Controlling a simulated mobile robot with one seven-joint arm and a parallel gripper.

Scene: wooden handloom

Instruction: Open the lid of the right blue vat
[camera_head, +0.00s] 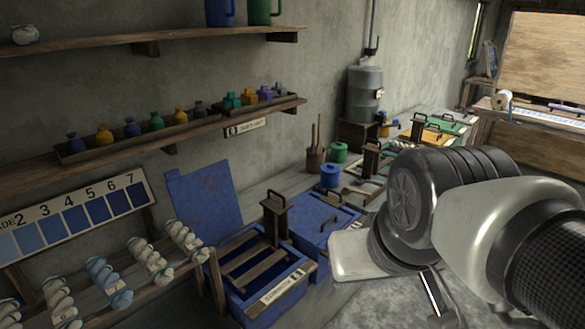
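Two blue vats stand side by side on the floor. The left blue vat (232,299) is open, its lid (205,196) standing upright behind it and wooden slats showing inside. The right blue vat (318,262) is beside it, partly hidden by my arm. Its blue lid (312,222) lies flat and looks shut, with a dark bar-like handle towards its right side. My arm comes in from the right. Only a thin bright strip of what may be my gripper (430,294) shows below the wrist. Its fingertips are hidden, and I cannot tell whether it touches anything.
A wooden post (275,220) stands between the vats. A rack of yarn skeins (108,277) is at the lower left. Shelves with small bottles (157,121) line the wall. A blue pot (330,176) and green pot (339,152) stand behind. Yellow and green vats lie farther back.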

